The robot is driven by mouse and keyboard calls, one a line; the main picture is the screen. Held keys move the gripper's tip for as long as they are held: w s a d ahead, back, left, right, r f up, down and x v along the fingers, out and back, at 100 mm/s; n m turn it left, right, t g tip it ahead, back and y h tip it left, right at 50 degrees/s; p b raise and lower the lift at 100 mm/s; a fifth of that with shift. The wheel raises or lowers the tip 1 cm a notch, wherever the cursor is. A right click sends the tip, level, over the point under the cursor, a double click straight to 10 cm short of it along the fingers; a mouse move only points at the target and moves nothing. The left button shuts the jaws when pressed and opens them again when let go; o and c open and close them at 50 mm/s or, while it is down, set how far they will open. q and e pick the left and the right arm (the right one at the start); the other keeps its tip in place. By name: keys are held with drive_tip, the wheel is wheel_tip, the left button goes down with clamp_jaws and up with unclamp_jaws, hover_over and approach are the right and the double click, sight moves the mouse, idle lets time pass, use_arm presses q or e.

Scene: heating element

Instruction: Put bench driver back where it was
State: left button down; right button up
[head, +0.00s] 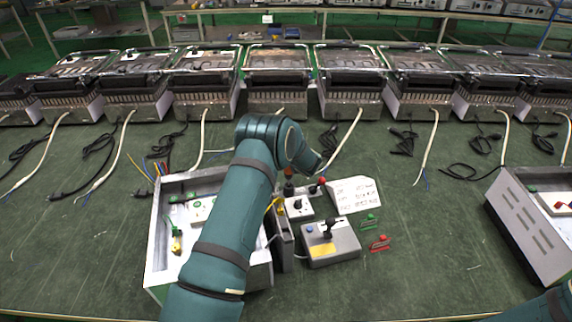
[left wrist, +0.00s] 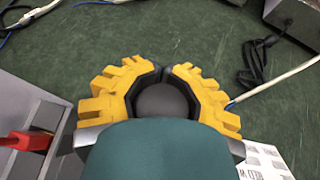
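A small yellow-and-green tool (head: 176,240), possibly the bench driver, lies inside the open metal case (head: 156,232) at the left in the head view. I cannot tell for certain that it is the driver. My left arm crosses over the case and hides part of it. The left gripper is hidden behind the arm in the head view. In the left wrist view the left gripper (left wrist: 165,72) has its yellow fingertips together over the green bench, with no object visible between them. My right gripper is out of view; only a bit of that arm shows bottom right.
A grey box with a black lever (head: 330,242), a small switch box (head: 298,206) and a written card (head: 354,195) stand right of my arm. Green (head: 370,221) and red (head: 380,243) pieces lie nearby. Heater units (head: 278,80) with cables line the back.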

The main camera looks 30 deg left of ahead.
use_arm(q)
drive_tip(key=shift+f+b, duration=0.3)
drive_tip(key=shift+f, duration=1.5)
drive_tip(key=shift+f+b, duration=0.35)
drive_tip(key=shift+b, duration=0.1)
drive_tip(key=c, duration=0.9)
unclamp_jaws()
drive_tip(key=shift+r, duration=0.1)
drive_tip(key=p+v, duration=0.2)
drive_tip(key=v, duration=1)
drive_tip(key=shift+s+r+p, duration=0.1)
drive_tip(key=shift+r+p, duration=0.1)
drive_tip(key=shift+p, duration=0.1)
